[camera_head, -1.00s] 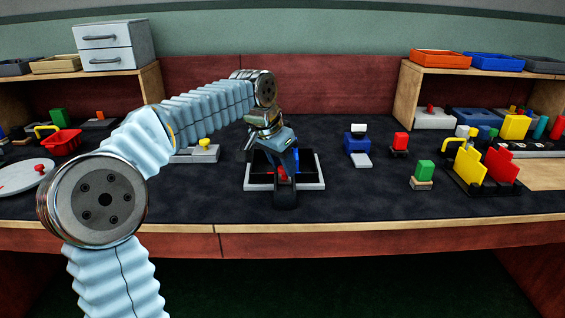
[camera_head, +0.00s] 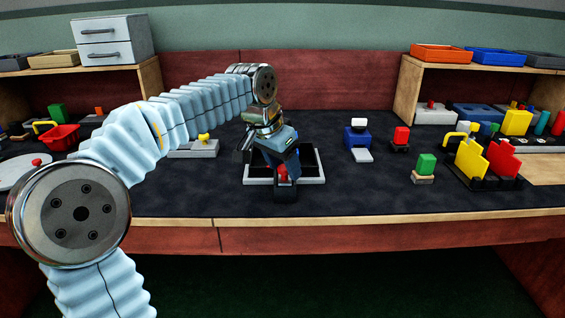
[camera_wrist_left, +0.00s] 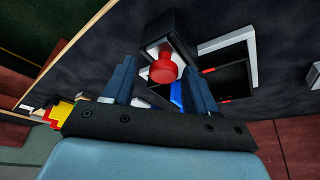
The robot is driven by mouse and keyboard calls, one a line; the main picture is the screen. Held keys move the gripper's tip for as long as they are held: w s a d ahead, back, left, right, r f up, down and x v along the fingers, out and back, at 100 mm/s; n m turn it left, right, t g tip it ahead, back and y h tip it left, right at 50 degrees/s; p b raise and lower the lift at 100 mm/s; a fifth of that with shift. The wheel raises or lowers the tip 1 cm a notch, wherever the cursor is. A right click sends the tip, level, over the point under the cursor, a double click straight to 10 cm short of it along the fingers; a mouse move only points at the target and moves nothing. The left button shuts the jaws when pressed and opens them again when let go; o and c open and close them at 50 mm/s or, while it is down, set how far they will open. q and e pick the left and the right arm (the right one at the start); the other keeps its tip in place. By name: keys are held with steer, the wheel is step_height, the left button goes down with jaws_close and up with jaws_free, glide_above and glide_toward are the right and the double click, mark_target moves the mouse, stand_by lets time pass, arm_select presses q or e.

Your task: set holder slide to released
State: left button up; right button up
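The holder (camera_head: 318,180) is a pale-rimmed frame with a dark inside, on the bench in front of me. A red knob (camera_head: 283,172) stands at its front, above a black block (camera_head: 286,190). In the left wrist view the red knob (camera_wrist_left: 163,70) rises from a light face within the black block (camera_wrist_left: 176,28). A blue part (camera_wrist_left: 176,94) shows behind it, partly hidden. My left gripper (camera_head: 284,160) is over the holder, pointing down at the knob. Its two fingers (camera_wrist_left: 160,84) are apart, with the knob showing between and just beyond them; contact is not visible.
A grey base with a yellow knob (camera_head: 204,138) is left of the holder. Yellow and red plates (camera_head: 471,160) are farther right. The bench front is clear.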

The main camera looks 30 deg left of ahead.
arm_select(q)
steer(key=p+v, duration=0.2)
steer(key=v, duration=1.1)
steer(key=shift+s+r, duration=0.15)
steer(key=shift+r, duration=0.2)
steer(key=shift+a, duration=0.1)
